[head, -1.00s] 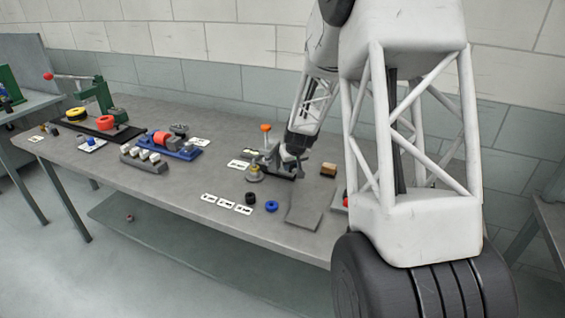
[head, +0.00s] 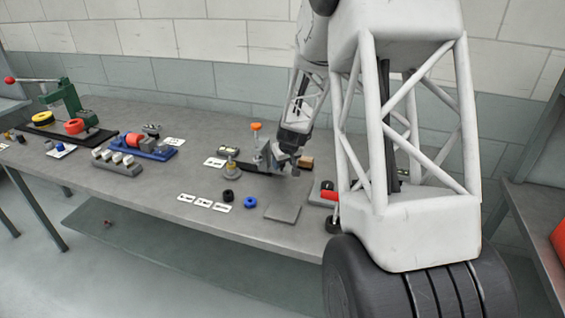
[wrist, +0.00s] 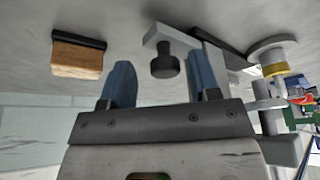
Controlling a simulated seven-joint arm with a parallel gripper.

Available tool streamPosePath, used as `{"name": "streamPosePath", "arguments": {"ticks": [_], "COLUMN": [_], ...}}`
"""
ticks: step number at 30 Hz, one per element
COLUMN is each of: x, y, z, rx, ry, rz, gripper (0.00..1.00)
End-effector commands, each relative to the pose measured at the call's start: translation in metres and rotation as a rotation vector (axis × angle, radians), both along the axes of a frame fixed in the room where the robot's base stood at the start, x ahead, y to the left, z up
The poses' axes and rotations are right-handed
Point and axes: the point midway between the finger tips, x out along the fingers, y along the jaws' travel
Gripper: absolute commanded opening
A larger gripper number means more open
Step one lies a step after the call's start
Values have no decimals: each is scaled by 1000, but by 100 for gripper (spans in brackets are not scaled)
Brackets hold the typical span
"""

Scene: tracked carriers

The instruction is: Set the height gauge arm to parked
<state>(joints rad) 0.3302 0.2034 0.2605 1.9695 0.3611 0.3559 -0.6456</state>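The height gauge shows in the head view as a grey upright carriage (head: 263,153) with an orange top knob (head: 256,127), on a dark track (head: 252,169). My gripper (head: 289,160) is just right of the carriage. In the wrist view a grey bar (wrist: 161,33) carries a black knob (wrist: 165,66), probably the gauge arm. My gripper's blue fingers (wrist: 158,70) are apart on either side of this knob, with a gap visible on each side. Contact with the gauge beyond the fingers cannot be told. A grey round post with a brass ring (head: 231,170) stands left of the carriage.
A wooden block with a dark edge (wrist: 77,58) lies near the gripper. In front are a black ring (head: 228,195), a blue ring (head: 250,202) and a grey mat (head: 282,213). White cards (head: 203,203) lie nearby. A blue fixture (head: 158,151) stands farther left.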

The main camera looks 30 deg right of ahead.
Motion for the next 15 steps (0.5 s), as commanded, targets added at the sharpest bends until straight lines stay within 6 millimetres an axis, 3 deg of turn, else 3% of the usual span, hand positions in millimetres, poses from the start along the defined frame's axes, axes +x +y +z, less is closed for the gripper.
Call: {"name": "streamPosePath", "arguments": {"ticks": [15], "x": [-2], "y": [1], "z": [7], "rx": [-1], "ry": [-1], "rz": [2], "gripper": [56]}}
